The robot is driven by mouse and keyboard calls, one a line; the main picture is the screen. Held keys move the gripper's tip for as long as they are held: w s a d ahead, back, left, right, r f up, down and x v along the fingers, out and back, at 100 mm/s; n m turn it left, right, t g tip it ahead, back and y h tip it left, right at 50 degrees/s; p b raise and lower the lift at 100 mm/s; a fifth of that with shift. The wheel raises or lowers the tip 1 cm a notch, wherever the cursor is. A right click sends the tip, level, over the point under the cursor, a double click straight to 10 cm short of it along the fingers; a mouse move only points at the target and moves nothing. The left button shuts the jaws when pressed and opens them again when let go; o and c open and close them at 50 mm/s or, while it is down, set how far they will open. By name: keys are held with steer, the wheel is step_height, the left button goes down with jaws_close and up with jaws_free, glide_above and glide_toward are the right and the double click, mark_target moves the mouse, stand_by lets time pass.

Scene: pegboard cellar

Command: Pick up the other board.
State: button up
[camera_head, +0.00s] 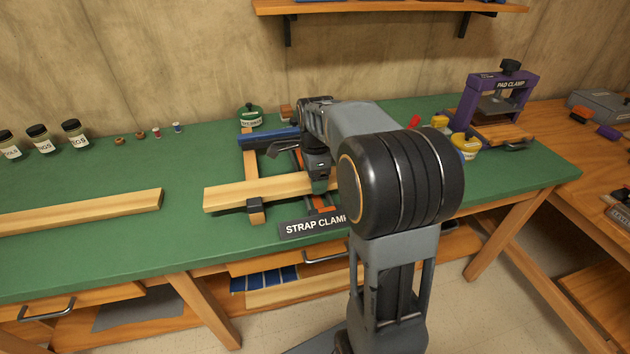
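A long pale wooden board (80,212) lies flat at the left of the green bench top, its left end cut off by the picture edge. A second pale board (228,195) lies across the strap clamp, which has wooden rails (256,213), a blue bar (268,137) and orange-tipped parts. The clamp's "STRAP CLAMP" sign (312,226) is partly covered by my arm. My gripper (318,184) points down at the second board near its right part. My arm hides much of that board's right end. I cannot tell whether the fingers touch or hold it.
Several jars (40,138) and small pots stand at the back left. A green tin (249,116) is behind the clamp. A purple pad clamp (495,105) and yellow tins (466,146) are at the right.

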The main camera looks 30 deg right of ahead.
steer(key=c, duration=0.7)
steer(key=shift+r, duration=0.15)
